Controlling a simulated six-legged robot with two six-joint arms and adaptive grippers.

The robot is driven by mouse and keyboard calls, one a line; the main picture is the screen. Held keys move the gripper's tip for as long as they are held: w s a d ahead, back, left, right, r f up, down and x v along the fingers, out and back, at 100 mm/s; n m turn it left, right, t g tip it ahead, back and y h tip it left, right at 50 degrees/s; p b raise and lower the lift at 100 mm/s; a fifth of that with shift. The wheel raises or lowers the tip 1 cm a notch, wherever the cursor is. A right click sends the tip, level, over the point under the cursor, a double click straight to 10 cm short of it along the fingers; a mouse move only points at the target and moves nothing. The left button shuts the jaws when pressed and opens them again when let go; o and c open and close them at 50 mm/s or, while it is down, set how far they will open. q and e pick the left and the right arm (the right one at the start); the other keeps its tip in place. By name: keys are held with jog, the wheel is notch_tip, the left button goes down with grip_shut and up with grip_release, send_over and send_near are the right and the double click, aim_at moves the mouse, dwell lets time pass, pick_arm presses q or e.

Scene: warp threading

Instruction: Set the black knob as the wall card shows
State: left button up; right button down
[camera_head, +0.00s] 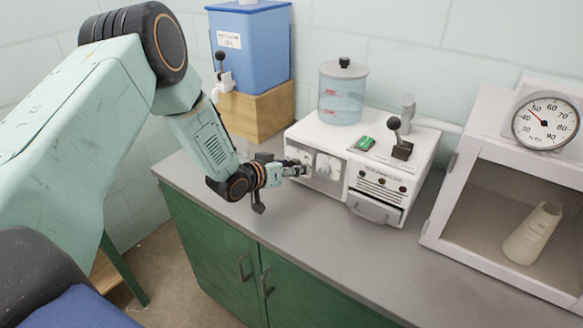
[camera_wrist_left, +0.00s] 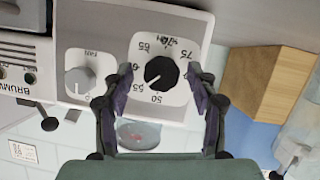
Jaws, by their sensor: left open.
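The black knob (camera_wrist_left: 161,73) sits on a white numbered dial plate on the front of a white machine (camera_head: 310,140). The wrist view shows it upside down, with 50, 60, 65 and 75 readable around it. A pale mark on the knob seems to point to the lower left in that view, near 50 to 60. My left gripper (camera_head: 304,170) is at the machine's front and hides the knob in the head view. Its open fingers (camera_wrist_left: 160,82) stand either side of the knob, apart from it. A small white card (camera_wrist_left: 24,152) shows on the wall; its print is unreadable.
A grey fan knob (camera_wrist_left: 79,81) is beside the dial. A blue tank (camera_head: 250,45) stands on a wooden block (camera_head: 258,115). A glass-fronted cabinet (camera_head: 455,215) with a gauge (camera_head: 545,120) is at right. The grey counter (camera_head: 300,235) is clear in front.

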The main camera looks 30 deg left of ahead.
pick_arm(q)
jog(key=shift+a, duration=0.25)
jog(key=shift+w+d, duration=0.1)
jog(key=shift+d, duration=0.2)
jog(key=c, duration=0.5)
jog(key=shift+a+f, duration=0.1)
jog(key=shift+a, duration=0.15)
jog(key=c, duration=0.4)
jog(key=shift+d, duration=0.15)
jog(key=shift+c, duration=1.2)
